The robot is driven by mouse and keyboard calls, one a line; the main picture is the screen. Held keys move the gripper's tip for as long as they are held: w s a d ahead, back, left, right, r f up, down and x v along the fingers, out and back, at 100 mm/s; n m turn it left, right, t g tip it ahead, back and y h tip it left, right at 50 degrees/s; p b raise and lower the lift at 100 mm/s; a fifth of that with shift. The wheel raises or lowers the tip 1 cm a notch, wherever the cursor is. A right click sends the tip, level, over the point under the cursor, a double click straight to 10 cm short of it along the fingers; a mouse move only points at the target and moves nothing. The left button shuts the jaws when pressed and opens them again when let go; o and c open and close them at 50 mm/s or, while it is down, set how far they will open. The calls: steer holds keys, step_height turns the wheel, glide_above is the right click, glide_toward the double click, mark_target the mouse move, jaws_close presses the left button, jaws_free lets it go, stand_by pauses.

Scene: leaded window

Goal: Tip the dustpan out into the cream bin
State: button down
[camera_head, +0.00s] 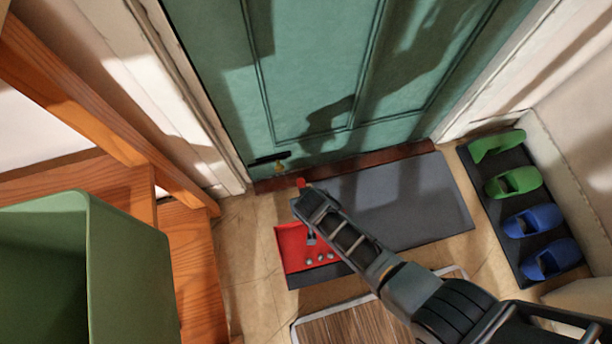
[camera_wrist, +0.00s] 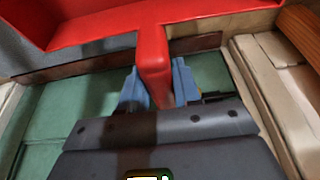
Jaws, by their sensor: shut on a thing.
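The red dustpan (camera_head: 290,245) has a dark front lip and several small grey balls (camera_head: 320,257) in its pan, near that lip. My gripper (camera_head: 309,204) is shut on its handle, whose red end sticks out past the fingers. In the wrist view the red handle (camera_wrist: 153,62) sits between the two blue fingers of my gripper (camera_wrist: 158,88). The pan shows over the floor beside the grey mat; its exact height is unclear. A large green bin (camera_head: 130,265) stands at the lower left, apart from the dustpan. I see no clearly cream bin.
A green door (camera_head: 330,70) closes off the back, with a grey mat (camera_head: 410,205) before it. Green and blue shoes (camera_head: 533,221) stand on a dark tray at the right. Wooden steps (camera_head: 195,270) are between bin and dustpan. A brown framed mat (camera_head: 345,328) lies in front.

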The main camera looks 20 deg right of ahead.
steer(key=shift+g, duration=0.6)
steer(key=shift+w+p+v, duration=0.2)
steer(key=shift+p+v, duration=0.7)
steer(key=shift+v, duration=0.1)
steer(key=shift+w+p+v, duration=0.25)
steer(key=shift+p+v, duration=0.7)
steer(key=shift+v, duration=0.05)
steer(key=shift+w+p+v, duration=0.2)
steer(key=shift+p+v, duration=0.7)
steer(key=shift+v, duration=0.05)
steer(key=shift+r, duration=0.15)
